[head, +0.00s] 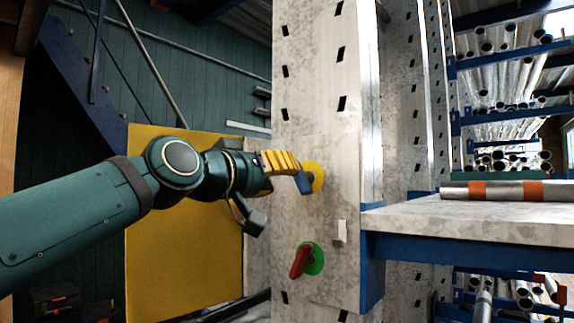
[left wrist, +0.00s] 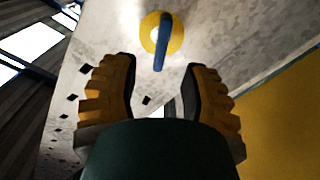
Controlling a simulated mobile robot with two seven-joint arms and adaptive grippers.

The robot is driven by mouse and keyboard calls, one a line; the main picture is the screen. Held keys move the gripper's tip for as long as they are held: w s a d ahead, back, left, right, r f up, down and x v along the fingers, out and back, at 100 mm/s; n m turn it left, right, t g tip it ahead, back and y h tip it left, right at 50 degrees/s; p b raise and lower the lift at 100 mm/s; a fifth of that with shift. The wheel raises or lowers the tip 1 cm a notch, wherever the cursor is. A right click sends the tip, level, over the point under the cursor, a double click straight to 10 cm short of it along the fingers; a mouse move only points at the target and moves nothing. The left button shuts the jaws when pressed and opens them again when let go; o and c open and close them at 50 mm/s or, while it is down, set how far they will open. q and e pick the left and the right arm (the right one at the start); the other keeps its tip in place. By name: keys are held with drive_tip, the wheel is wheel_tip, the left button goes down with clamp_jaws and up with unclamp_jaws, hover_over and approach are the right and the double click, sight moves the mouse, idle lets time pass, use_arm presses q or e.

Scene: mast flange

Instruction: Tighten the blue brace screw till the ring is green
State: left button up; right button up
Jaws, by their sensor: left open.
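The blue brace screw (head: 304,181) has a blue bar handle and sits on a yellow ring (head: 318,176) on the grey upright post. In the left wrist view, the blue screw (left wrist: 161,42) stands in front of its yellow ring (left wrist: 175,36), beyond and between the fingertips. My left gripper (head: 290,163) has yellow ribbed fingers and is close to the blue handle. In the left wrist view, the left gripper (left wrist: 165,85) is open with nothing between its fingers. My right gripper is in neither view.
Below, a red screw handle (head: 300,261) sits on a green ring (head: 315,260) on the same post (head: 310,110). A small pale block (head: 340,232) sticks out beside it. A grey shelf (head: 480,220) with a blue edge juts out at right. A yellow panel (head: 180,230) stands behind my left arm.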

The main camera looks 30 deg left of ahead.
sight(295, 177)
use_arm(q)
drive_tip(key=shift+w+f, duration=0.15)
drive_tip(key=shift+w, duration=0.9)
drive_tip(key=shift+w+d+p, duration=0.15)
drive_tip(key=shift+w+p, duration=0.4)
drive_tip(key=shift+w, duration=0.75)
drive_tip(key=shift+w+d+p, duration=0.1)
drive_tip(key=shift+w+p, duration=0.4)
drive_tip(key=shift+w, duration=0.75)
drive_tip(key=shift+s, duration=0.15)
clamp_jaws()
